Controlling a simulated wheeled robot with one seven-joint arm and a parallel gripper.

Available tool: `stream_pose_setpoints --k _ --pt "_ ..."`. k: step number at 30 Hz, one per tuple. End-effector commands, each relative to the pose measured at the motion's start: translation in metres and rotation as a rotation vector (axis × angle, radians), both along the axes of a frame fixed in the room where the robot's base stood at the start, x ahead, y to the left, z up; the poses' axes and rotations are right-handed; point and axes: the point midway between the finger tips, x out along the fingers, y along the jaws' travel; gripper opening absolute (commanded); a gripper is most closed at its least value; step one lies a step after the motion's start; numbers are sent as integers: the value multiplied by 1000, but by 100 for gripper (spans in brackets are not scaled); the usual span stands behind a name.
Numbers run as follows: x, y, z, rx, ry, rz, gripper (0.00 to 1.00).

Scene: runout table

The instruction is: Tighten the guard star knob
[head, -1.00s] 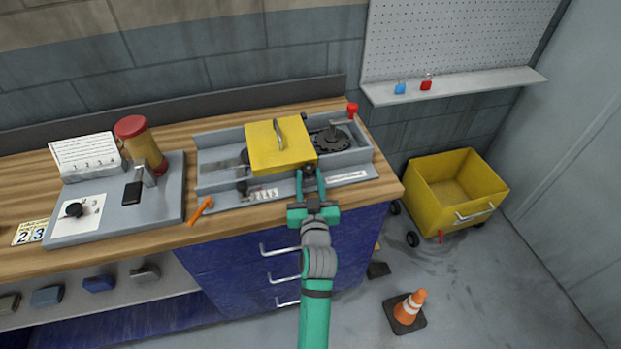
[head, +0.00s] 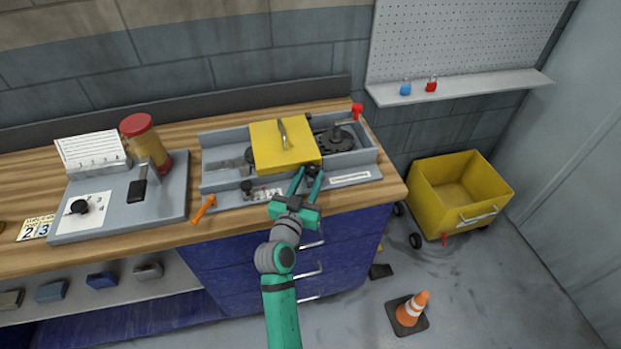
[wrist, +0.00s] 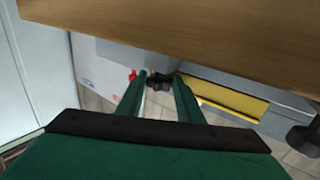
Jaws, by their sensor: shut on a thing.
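The guard star knob is small and black; it shows at the front edge of the grey fixture, just below the right corner of the yellow guard (head: 268,157). My gripper (head: 309,175) is shut on the star knob (head: 313,170), reaching it from the front. In the wrist view the dark lobed knob (wrist: 159,82) sits between the two green fingertips (wrist: 160,76). The fingers partly cover it. The yellow guard lies flat over the middle of the grey fixture (head: 219,177), with a grey handle on top.
A second black knob (head: 246,186) stands at the fixture's front left. An orange tool (head: 204,208) lies left of it on the wooden bench (head: 385,193). A red-handled part (head: 357,111) stands at the back right.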

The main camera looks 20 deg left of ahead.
Motion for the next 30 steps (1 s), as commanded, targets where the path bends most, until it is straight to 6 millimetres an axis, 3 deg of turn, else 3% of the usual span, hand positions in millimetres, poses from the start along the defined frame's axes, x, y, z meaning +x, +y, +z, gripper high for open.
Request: stream_pose_setpoints --k 27,28,30 --pt "0 4 -2 -1 5 -79 11" --pt "0 4 -2 -1 5 -79 40" --pt "0 4 -2 -1 4 -78 52"
